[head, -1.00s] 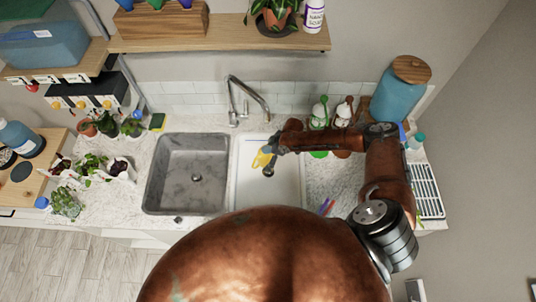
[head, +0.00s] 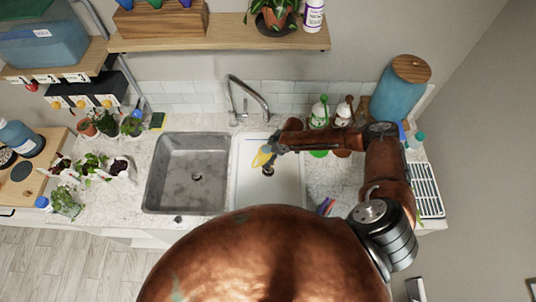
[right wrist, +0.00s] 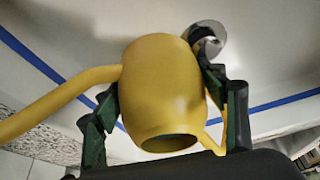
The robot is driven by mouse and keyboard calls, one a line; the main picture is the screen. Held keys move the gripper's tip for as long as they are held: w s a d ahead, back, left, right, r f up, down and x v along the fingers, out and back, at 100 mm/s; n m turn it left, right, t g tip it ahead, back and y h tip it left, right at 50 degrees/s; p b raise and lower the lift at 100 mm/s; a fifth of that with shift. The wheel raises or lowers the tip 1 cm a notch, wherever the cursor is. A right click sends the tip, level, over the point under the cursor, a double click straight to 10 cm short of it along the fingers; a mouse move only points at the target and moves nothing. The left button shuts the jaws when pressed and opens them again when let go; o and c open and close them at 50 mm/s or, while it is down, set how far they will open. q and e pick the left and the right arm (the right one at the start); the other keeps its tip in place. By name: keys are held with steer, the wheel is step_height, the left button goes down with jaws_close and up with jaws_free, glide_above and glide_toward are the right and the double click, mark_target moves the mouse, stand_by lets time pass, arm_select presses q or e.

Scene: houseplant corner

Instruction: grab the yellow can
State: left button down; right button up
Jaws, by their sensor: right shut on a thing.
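The yellow can (right wrist: 160,88) is a small watering can with a long spout to the left and a handle partly hidden at the right in the right wrist view. My right gripper (right wrist: 165,105) has its green-black fingers on both sides of the can's body and is shut on it. In the head view the yellow can (head: 261,158) shows over the white basin (head: 285,190), with my right gripper (head: 268,151) at it. I cannot tell whether the can touches the basin. My left gripper is not in view.
A grey sink (head: 160,178) lies left of the white basin. The faucet (head: 240,97) stands behind. Several potted plants (head: 88,166) are on the counter at left. Bottles (head: 319,112) and a blue jar (head: 397,97) stand near my right arm. A shelf (head: 220,40) hangs above.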

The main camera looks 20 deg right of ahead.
steer(key=c, duration=0.5)
steer(key=shift+r, duration=0.1)
steer(key=shift+c, duration=0.2)
